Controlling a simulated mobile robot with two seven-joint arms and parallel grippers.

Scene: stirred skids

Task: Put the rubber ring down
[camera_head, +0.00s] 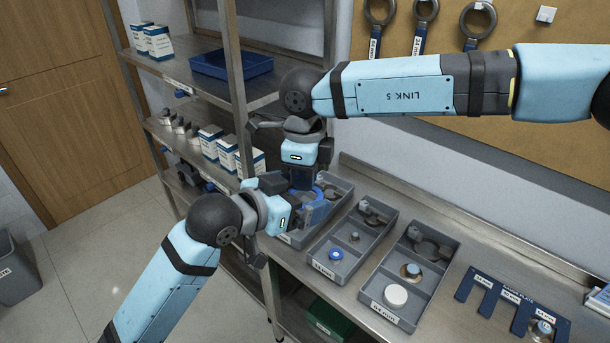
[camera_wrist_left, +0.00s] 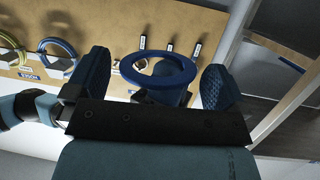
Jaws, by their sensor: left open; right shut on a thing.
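The blue rubber ring (camera_wrist_left: 160,68) shows in the left wrist view, between my left gripper's two spread fingers, with clear gaps to both. My left gripper (camera_head: 303,200) is open, close to my right gripper above the leftmost grey tray (camera_head: 298,240). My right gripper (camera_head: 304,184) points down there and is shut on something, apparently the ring. In the head view only a blue bit of the ring (camera_head: 318,192) shows beside the fingers. The crowded grippers hide how it is gripped and much of the tray.
A middle grey tray (camera_head: 325,271) and a right grey tray (camera_head: 376,306) hold small parts on the steel bench. A dark blue slotted holder (camera_head: 482,295) lies further right. A shelf rack (camera_head: 242,110) with boxes stands close on the left. Tools hang on the board (camera_head: 585,25).

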